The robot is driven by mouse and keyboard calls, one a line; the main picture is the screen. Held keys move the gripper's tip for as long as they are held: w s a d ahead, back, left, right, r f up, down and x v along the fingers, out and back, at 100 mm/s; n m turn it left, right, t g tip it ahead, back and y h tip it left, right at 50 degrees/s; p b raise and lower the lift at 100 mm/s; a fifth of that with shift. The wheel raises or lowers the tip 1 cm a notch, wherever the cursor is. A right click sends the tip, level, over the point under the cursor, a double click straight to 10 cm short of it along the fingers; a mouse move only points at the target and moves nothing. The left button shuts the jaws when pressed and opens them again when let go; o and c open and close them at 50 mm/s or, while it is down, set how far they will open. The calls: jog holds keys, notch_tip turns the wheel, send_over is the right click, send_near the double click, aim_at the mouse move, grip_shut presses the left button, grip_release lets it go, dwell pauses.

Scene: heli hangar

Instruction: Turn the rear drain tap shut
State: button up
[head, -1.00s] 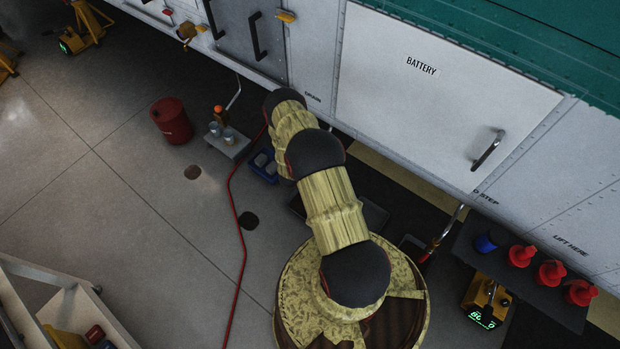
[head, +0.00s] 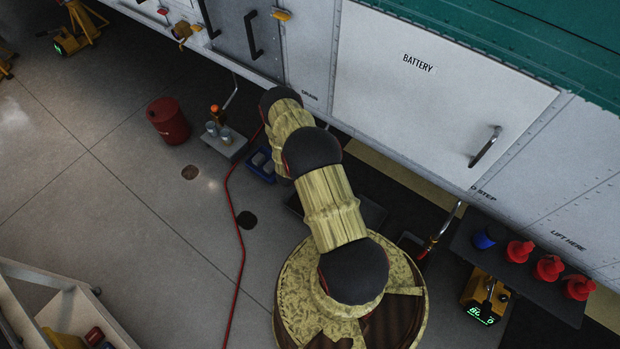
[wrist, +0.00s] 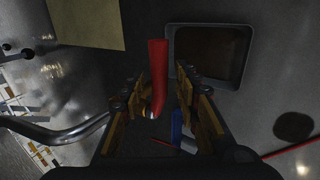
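In the wrist view a red tap handle (wrist: 158,58) stands between the two fingers of my gripper (wrist: 163,78). A pale metal collar shows at its lower end. The fingers are apart, with a visible gap to the handle on the right side; contact on the left is unclear. In the head view my gripper is hidden beyond my arm, near the "DRAIN" lettering (head: 310,97). Another pipe with a red-handled end (head: 428,246) hangs below the fuselage at the right. I cannot tell from the head view which tap the fingers surround.
A dark tray (wrist: 208,55) lies beyond the fingers; a bent metal pipe (wrist: 60,135) runs at left. A red drum (head: 168,121), grey block (head: 225,146), blue bin (head: 262,165) and red hose (head: 238,230) are on the floor. The white fuselage (head: 410,110) overhangs.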

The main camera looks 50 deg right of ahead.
jog(key=v, duration=1.2)
dwell(0.4)
